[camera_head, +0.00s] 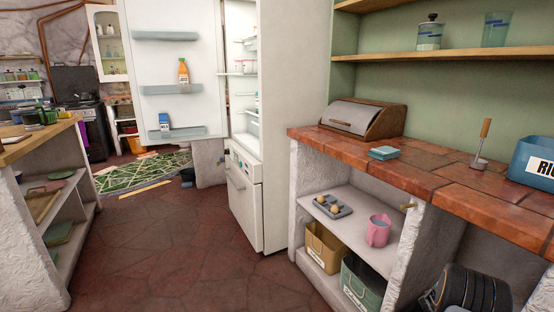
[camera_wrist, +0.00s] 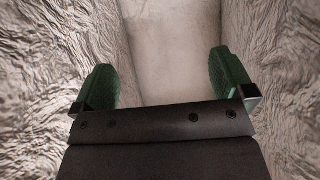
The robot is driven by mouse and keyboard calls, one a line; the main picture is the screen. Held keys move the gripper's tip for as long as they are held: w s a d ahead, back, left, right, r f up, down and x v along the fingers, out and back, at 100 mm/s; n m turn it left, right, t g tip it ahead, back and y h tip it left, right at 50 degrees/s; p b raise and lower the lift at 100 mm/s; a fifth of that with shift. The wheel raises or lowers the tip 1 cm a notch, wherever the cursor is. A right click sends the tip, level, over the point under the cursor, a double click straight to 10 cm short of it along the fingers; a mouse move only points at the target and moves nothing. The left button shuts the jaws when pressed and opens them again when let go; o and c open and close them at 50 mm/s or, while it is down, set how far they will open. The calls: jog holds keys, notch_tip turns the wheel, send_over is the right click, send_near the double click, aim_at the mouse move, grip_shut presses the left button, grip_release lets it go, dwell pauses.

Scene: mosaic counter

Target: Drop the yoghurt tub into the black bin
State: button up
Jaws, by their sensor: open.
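The fridge (camera_head: 274,130) stands open. Small pale tubs (camera_head: 243,67) sit on a shelf inside it; they are too small for me to tell whether one is the yoghurt tub. A small dark container (camera_head: 187,177) stands on the floor below the open fridge door; I cannot tell whether it is the black bin. My gripper (camera_wrist: 163,70) shows in the wrist view with its green fingers wide apart and nothing between them. It points into a space between rough white walls, away from any tub.
The tiled counter (camera_head: 440,185) on the right bears a bread box (camera_head: 365,117), a teal box (camera_head: 384,153) and a blue bin (camera_head: 535,160). A ribbed black thing (camera_head: 475,290) shows at the lower right. The stone floor (camera_head: 180,240) in the middle is clear.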

jog(key=p+v, duration=0.2)
jog(key=v, duration=1.1)
jog(key=shift+a+r, duration=0.2)
jog(key=shift+a, duration=0.15)
jog(key=shift+s, duration=0.15)
